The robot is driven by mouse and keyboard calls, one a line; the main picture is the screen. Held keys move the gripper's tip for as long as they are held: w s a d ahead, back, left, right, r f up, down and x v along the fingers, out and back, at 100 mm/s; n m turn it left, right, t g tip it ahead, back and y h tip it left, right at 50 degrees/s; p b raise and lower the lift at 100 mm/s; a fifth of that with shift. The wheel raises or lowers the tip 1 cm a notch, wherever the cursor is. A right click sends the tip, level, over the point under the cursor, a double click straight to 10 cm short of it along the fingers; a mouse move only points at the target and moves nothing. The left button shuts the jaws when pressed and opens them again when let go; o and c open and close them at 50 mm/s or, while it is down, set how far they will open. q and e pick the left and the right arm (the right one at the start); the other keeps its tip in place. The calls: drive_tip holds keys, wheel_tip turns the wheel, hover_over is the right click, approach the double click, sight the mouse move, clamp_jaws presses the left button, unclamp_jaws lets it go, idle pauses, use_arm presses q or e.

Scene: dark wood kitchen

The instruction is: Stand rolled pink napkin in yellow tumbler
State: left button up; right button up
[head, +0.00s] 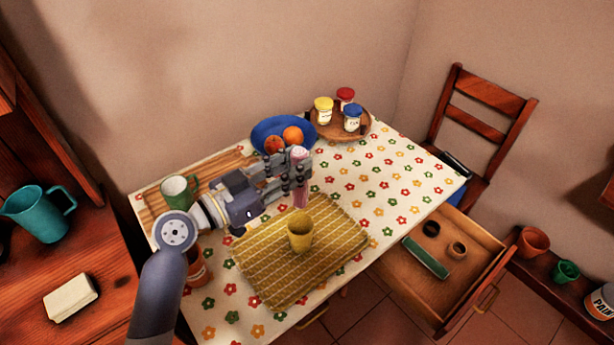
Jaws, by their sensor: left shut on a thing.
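The yellow tumbler (300,232) stands upright on a yellow woven mat (268,262) on the flowered tablecloth. My left gripper (296,175) is shut on the rolled pink napkin (301,194). The napkin is upright, with its pale pink top showing above the fingers and its lower part below them. In the picture it is just above and behind the tumbler's rim; I cannot tell the exact gap in depth. The fingers hide the napkin's middle. My right gripper is not in view.
A blue bowl with oranges (267,130) and a round wooden tray (362,132) with several lidded jars stand at the back. A green mug (178,191) stands on a wooden board at left. An open drawer (464,281) juts out at right. The tablecloth's right side is clear.

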sight(294, 200)
use_arm(q)
drive_tip(key=shift+f, duration=0.3)
wheel_tip(294, 200, down, 4)
drive_tip(key=b, duration=0.3)
drive_tip(key=shift+f, duration=0.2)
wheel_tip(294, 200, down, 5)
drive_tip(key=b, duration=0.5)
wheel_tip(294, 200, down, 3)
drive_tip(key=b, duration=0.4)
drive_tip(key=shift+f, duration=0.2)
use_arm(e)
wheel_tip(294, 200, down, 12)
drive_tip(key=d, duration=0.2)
